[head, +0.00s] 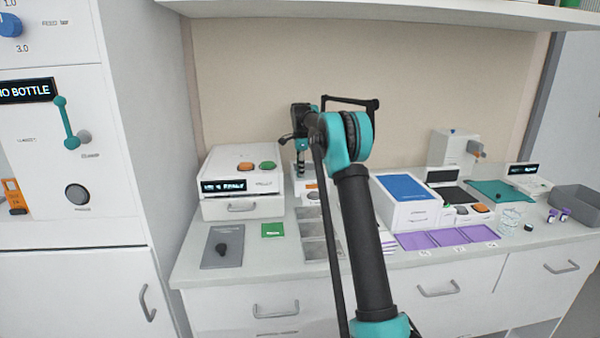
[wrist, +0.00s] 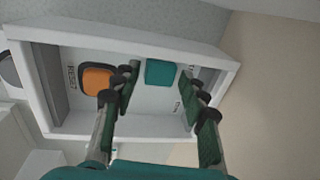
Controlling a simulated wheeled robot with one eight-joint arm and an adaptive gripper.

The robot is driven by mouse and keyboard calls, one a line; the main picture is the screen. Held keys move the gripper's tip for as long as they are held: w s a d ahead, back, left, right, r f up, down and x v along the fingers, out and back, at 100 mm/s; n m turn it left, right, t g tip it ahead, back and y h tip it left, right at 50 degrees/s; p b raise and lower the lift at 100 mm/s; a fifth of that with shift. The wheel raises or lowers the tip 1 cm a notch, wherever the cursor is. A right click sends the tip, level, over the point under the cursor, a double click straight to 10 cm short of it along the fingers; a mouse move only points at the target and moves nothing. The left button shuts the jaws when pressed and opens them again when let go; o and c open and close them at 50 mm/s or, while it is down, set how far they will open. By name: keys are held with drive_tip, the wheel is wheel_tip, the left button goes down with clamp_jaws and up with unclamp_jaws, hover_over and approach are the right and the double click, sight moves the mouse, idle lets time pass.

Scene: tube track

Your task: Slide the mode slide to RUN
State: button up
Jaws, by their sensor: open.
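In the wrist view, a white device panel (wrist: 150,122) carries a square teal piece (wrist: 160,72) and an orange button (wrist: 97,81) beside lettering that appears to read RESET. Which part is the mode slide I cannot tell for certain; the teal piece may be its knob. My gripper (wrist: 158,95) is open, its two dark green fingers apart with the teal piece showing between and just beyond them. Contact cannot be told. In the head view, my gripper (head: 300,170) points down at the back of the counter over a small white device, mostly hidden by my arm.
A white box with a display (head: 240,185) stands left of my gripper. A blue-topped white box (head: 408,190) stands to the right.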

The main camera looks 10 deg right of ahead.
drive_tip(key=c, duration=0.7)
drive_tip(key=shift+d, duration=2.6)
drive_tip(key=o, duration=0.7)
drive_tip(key=shift+r, duration=0.1)
